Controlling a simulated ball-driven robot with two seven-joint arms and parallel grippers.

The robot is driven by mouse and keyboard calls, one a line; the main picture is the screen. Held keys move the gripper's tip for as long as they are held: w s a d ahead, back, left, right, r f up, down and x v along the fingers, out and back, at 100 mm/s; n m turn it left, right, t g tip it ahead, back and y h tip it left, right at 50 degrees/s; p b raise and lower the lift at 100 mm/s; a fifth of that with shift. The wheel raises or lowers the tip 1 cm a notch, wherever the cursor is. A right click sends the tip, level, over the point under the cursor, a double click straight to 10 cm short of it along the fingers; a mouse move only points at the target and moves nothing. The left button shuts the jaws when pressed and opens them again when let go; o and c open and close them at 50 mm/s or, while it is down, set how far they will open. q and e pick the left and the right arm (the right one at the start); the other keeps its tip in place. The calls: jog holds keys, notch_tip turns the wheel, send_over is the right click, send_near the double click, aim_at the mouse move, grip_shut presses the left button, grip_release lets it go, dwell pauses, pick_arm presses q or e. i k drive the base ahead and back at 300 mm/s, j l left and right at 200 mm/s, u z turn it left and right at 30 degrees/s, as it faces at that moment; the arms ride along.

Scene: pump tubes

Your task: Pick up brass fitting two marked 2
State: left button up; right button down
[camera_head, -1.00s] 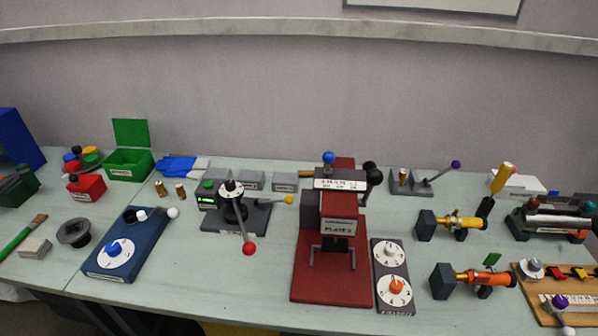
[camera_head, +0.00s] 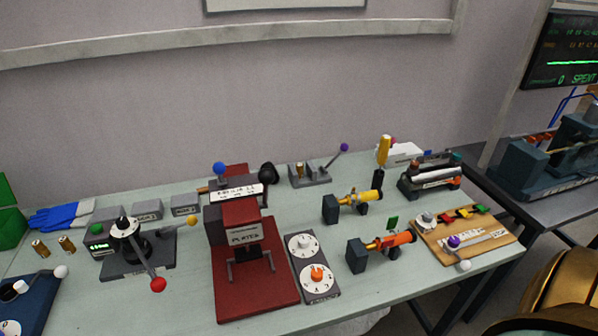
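Two small brass fittings stand upright close together at the left of the table: one brass fitting (camera_head: 40,248) and, just right of it, another brass fitting (camera_head: 67,244). Their marks are too small to read, so I cannot tell which one bears a 2. A third brass-coloured piece (camera_head: 300,170) stands in a grey lever fixture (camera_head: 318,182) at the back middle. Neither of my grippers shows in the head view.
Blue gloves (camera_head: 62,216) lie behind the two fittings. A black-knobbed device with a red-ball lever (camera_head: 128,243) stands to their right. A blue box (camera_head: 30,298) sits in front. A red press (camera_head: 240,235) fills the middle.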

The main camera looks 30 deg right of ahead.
aim_at(299, 166)
jog(key=j+z, duration=0.15)
jog(key=z, duration=0.65)
